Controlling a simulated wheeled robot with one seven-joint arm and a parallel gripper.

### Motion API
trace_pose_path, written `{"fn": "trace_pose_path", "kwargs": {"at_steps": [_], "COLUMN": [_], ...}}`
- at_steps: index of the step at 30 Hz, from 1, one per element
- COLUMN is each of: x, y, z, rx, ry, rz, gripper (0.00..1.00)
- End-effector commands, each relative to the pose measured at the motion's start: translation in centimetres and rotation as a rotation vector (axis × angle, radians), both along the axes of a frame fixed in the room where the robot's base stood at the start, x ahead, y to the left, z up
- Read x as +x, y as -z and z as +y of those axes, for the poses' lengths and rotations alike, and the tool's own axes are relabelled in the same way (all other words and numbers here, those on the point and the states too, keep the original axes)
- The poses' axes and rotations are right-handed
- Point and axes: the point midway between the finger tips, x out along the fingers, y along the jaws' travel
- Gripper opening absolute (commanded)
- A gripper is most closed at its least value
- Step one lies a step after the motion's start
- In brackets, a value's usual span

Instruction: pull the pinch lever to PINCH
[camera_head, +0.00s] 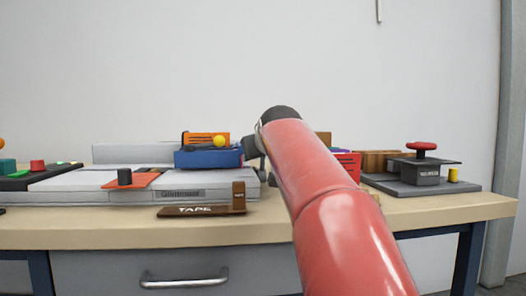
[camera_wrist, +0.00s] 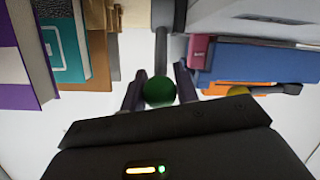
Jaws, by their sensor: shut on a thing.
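In the wrist view a dark green ball knob (camera_wrist: 159,91) sits between the two dark fingers of my gripper (camera_wrist: 159,94), which is shut on it. A grey lever shaft (camera_wrist: 161,48) runs from the knob toward the top of the picture. I take this to be the pinch lever; no PINCH marking is readable. In the head view my red arm reaches over the bench, and its dark gripper (camera_head: 256,147) is partly visible beside the blue block. The knob and lever are hidden behind my arm there.
In the wrist view books (camera_wrist: 22,60) stand on the other side. A brown TAPE piece (camera_head: 197,211) lies at the bench's front edge. A grey device with a red knob (camera_head: 422,146) stands right.

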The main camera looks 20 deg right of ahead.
Motion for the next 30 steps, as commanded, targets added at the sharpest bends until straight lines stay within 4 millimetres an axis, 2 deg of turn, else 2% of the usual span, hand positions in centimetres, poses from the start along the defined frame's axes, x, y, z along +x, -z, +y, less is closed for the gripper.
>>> {"fn": "trace_pose_path", "kwargs": {"at_steps": [1,2,3,14,24,30], "x": [0.0,0.0,0.0,-0.5,-5.6,-7.1], "y": [0.0,0.0,0.0,-0.2,-1.7,-2.1], "z": [0.0,0.0,0.0,0.2,1.6,2.0], "rx": [0.000,0.000,0.001,0.000,0.000,0.001], "ry": [0.000,0.000,-0.001,0.000,-0.001,-0.001], "rz": [0.001,0.001,0.001,-0.001,-0.001,0.001], "gripper": [0.00,0.33,0.38,0.39,0.39,0.39]}}
